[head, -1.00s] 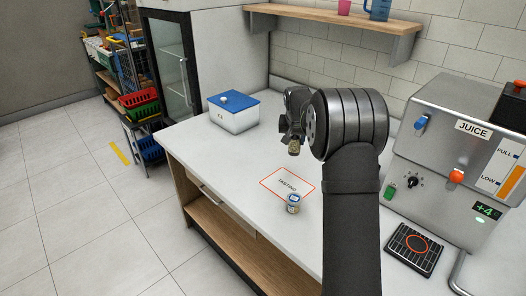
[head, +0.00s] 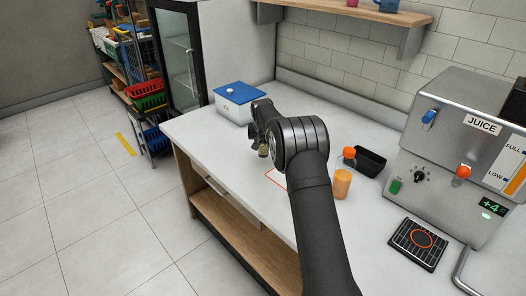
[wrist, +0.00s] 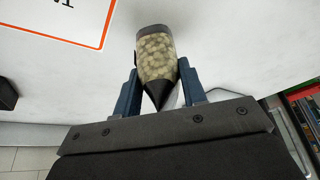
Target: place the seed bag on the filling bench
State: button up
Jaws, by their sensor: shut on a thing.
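My gripper (head: 262,141) is over the left part of the white counter (head: 222,155). It also shows in the wrist view (wrist: 158,72), where its two blue fingers are shut on a small bag-like thing. I take this for the seed bag (wrist: 156,52): it has pale round seeds, a dark band at the far end and a dark pointed near end. In the head view the seed bag (head: 263,151) shows small below my gripper. A red-outlined marking (head: 273,178) on the counter is partly hidden by my arm. No label names a filling bench.
A blue-lidded white box (head: 237,106) stands at the counter's back left. Shelving with baskets (head: 146,92) stands far left.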

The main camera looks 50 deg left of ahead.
aim_at(263, 151)
jog(key=shift+a+f, duration=0.1)
jog(key=shift+f, duration=1.95)
jog(key=shift+f, duration=0.15)
jog(key=o, duration=1)
jog(key=v, duration=1.2)
